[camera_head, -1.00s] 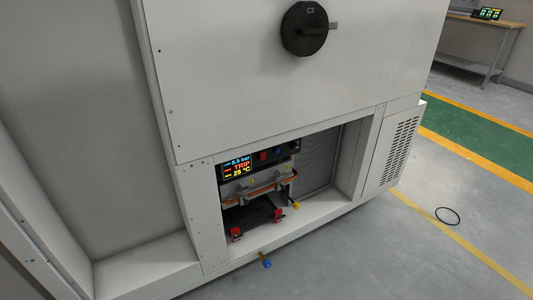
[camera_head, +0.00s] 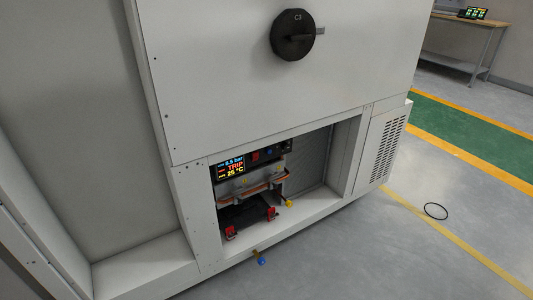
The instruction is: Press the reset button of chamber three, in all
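A grey chamber cabinet (camera_head: 260,85) fills most of the head view. An open recess low in its front holds a control unit. The unit's display (camera_head: 231,168) reads 8.5 bar, TRIP and 25 °C. Right of the display, on the dark panel, are a small red part (camera_head: 255,157) and a small blue part (camera_head: 270,152); I cannot tell which of them is a reset button. A large black rotary handle (camera_head: 293,35) sits on the panel above. Neither of my grippers is in view.
A blue-tipped valve (camera_head: 261,260) sticks out below the recess, and a yellow-ended part (camera_head: 288,203) is inside it. A black ring (camera_head: 436,211) lies on the floor at right. A workbench (camera_head: 462,45) stands at the back right. The floor at right is otherwise clear.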

